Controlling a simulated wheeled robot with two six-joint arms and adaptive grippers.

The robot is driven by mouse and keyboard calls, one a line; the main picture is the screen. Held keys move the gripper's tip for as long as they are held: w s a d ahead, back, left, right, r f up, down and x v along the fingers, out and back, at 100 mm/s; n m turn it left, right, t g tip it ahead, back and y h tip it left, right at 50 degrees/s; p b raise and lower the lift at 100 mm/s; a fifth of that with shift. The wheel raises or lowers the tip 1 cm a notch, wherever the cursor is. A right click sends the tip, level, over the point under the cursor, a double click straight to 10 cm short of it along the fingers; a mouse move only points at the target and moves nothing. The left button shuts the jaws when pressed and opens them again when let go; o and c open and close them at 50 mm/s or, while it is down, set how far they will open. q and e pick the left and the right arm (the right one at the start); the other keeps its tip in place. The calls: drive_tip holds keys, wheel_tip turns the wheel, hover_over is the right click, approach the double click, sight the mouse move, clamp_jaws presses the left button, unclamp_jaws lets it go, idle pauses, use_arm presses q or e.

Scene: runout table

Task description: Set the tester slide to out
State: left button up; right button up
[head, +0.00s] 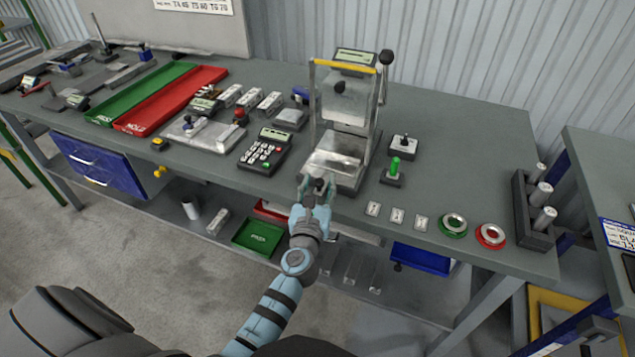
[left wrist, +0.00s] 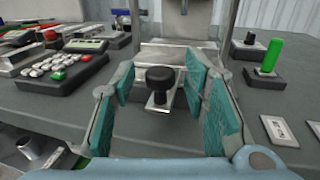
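The tester (head: 345,115) stands upright on the table, with a yellow top bar, a small display and a clear front panel. Its metal slide (head: 338,160) lies low at the front. In the left wrist view a black knob (left wrist: 160,78) stands on a small metal tab (left wrist: 158,104) at the slide's front edge. My left gripper (head: 317,187) is at the tester's front. In the left wrist view its teal-padded fingers (left wrist: 163,98) are open, one on each side of the knob, with gaps visible. My right gripper is not in view.
A keypad unit (head: 264,152) stands left of the tester. Small plates (head: 397,215), green (head: 454,224) and red rings (head: 490,235) lie at the front right. The back right table is clear.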

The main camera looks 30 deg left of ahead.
use_arm(q)
drive_tip(key=shift+r, duration=0.15)
drive_tip(key=shift+a+r, duration=0.1)
drive_tip(key=shift+r, duration=0.2)
wheel_tip(320, 180, up, 9)
drive_tip(key=shift+r, duration=0.15)
